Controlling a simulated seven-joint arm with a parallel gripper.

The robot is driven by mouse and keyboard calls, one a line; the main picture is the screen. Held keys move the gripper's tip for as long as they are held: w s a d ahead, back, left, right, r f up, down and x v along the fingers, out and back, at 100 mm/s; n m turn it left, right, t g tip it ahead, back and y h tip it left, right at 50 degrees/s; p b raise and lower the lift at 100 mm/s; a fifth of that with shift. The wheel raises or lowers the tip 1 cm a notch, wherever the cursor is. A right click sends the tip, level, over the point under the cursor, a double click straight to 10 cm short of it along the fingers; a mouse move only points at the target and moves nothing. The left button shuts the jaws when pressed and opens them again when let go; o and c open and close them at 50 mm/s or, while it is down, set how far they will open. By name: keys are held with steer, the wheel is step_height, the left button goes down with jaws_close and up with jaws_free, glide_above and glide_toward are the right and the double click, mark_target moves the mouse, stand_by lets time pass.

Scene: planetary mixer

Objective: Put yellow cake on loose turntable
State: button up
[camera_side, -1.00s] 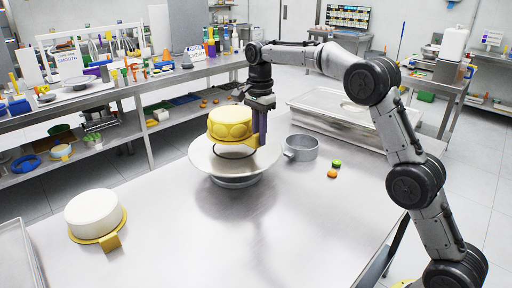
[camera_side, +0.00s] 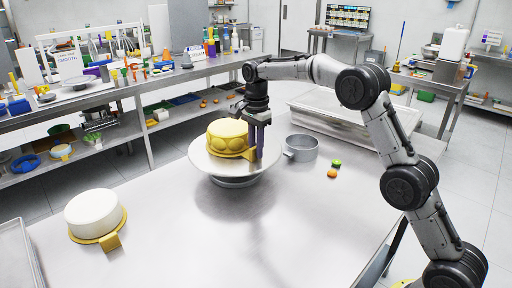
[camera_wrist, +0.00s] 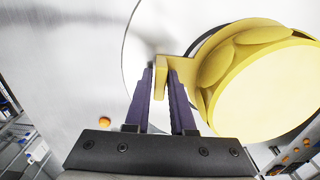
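The yellow cake (camera_side: 226,135) sits level on the round turntable (camera_side: 206,163), which stands on the steel table. In the wrist view the cake (camera_wrist: 270,85) fills the right side, and its board has a yellow tab (camera_wrist: 162,75). My gripper (camera_side: 260,157) points down at the cake's right side, over the turntable. Its two purple fingers show a gap between them in the side view. In the wrist view the tab lies between the fingertips (camera_wrist: 161,72). The fingers look slightly apart, and contact with the tab is hard to tell.
A white cake (camera_side: 93,212) on a gold board stands at the front left. A grey pan (camera_side: 302,148) is right of the turntable, with a green (camera_side: 337,162) and an orange (camera_side: 332,173) piece nearby. A tray (camera_side: 20,260) lies at the left edge. The front middle is clear.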

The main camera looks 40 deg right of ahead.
steer(key=shift+o, duration=1.4)
step_height(320, 180, up, 11)
steer(key=s+a+r+n+t, duration=0.1)
steer(key=s+a+r+n, duration=0.1)
steer(key=s+r+n, duration=0.35)
steer(key=s+a+r+n+t, duration=0.15)
steer(key=s+n, duration=0.25)
steer(key=s, duration=0.9)
steer(key=s+f+n+t, duration=0.1)
steer(key=s+f+n, duration=0.3)
steer(key=s, duration=0.5)
steer(key=s+a+f+n+t, duration=0.1)
steer(key=s+f+n, duration=0.3)
steer(key=s+f, duration=0.4)
steer(key=shift+s+f+n+t, duration=0.3)
steer(key=shift+s+t, duration=0.25)
steer(key=shift+s, duration=0.7)
